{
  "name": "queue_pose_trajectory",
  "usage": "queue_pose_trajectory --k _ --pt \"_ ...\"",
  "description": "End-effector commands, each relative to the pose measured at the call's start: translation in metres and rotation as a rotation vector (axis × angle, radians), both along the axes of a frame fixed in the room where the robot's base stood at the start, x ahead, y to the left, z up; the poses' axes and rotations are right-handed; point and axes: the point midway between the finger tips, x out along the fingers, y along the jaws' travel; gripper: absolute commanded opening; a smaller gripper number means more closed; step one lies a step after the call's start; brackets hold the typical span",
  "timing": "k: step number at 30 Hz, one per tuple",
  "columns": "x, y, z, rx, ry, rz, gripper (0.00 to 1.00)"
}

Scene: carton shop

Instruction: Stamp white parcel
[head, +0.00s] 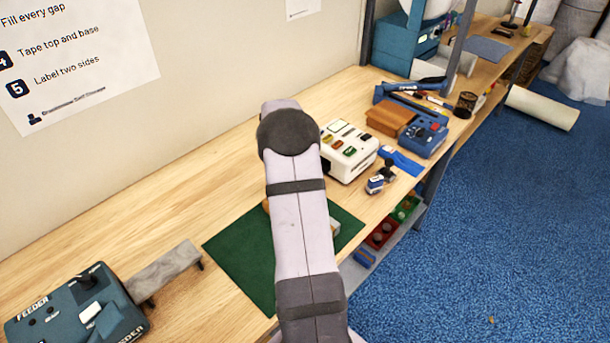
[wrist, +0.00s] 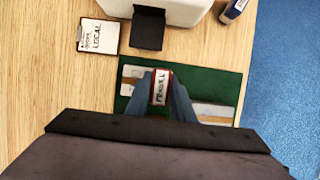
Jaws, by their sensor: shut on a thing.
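My gripper (wrist: 160,100) is shut on a red stamp (wrist: 161,86) with a white lettered label, seen in the wrist view. It is over the green mat (wrist: 215,77). Pale flat surfaces with brownish edges show on the mat on both sides of the fingers, one at the left (wrist: 132,72) and one at the right (wrist: 213,110). I cannot tell whether they belong to one white parcel, nor whether the stamp touches it.
A white machine with coloured buttons (head: 350,150) stands behind the mat. An open black pad (wrist: 148,29) and a LOCAL card (wrist: 97,36) lie near it.

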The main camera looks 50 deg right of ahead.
Motion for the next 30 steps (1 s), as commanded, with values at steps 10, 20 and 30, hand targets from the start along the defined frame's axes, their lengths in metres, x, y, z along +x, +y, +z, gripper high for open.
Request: queue_pose_trajectory --k 10,20,30 --pt "0.001 0.000 0.030 -0.002 -0.002 0.001 0.07" --pt "0.001 0.000 0.049 -0.002 -0.002 0.001 0.07" --pt "0.001 -0.001 0.048 -0.002 -0.002 0.001 0.07"
